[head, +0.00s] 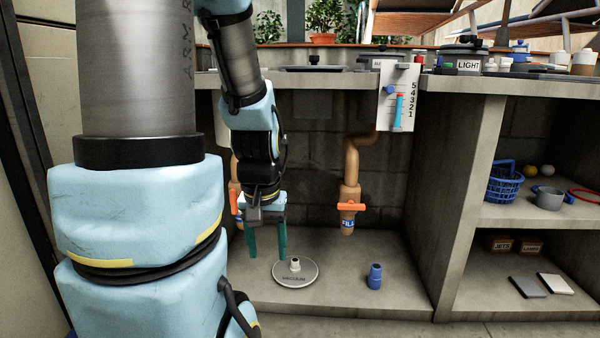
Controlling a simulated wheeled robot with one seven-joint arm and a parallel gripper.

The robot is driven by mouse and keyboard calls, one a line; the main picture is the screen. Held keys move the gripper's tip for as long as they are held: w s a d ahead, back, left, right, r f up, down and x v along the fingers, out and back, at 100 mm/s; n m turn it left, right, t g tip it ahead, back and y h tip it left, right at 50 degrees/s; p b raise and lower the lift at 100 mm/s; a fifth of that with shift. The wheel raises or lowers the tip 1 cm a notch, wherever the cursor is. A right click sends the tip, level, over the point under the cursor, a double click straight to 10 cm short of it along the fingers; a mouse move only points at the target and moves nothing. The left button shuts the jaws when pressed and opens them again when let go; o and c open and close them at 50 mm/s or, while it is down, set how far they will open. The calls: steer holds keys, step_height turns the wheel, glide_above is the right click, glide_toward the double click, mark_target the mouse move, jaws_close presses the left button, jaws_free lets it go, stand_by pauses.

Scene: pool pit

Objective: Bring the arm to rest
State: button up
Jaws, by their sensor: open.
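My gripper (267,240) hangs pointing down at the front of the lower bay, with its two green fingers spread and nothing between them. My arm comes down from the upper left to it. Just to the right of the fingertips and lower, a round grey plate marked VACUUM (295,273) with a white stub on top lies on the bay floor. The fingers look apart from the plate. A pipe with an orange handle, partly behind my gripper, shows only in part.
A brown pipe marked FILL (348,225) with an orange handle hangs right of my gripper. A small blue fitting (374,277) stands on the bay floor. Shelves at right hold a blue basket (503,184) and a grey pot (549,198). The counter (330,78) overhangs the bay.

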step_height(320, 180, up, 38)
steer(key=p, duration=3.7)
steer(key=shift+s+f+p, duration=0.15)
steer(key=shift+s+p, duration=0.05)
steer(key=shift+p, duration=0.15)
steer(key=shift+a+f, duration=0.1)
steer(key=shift+c, duration=0.2)
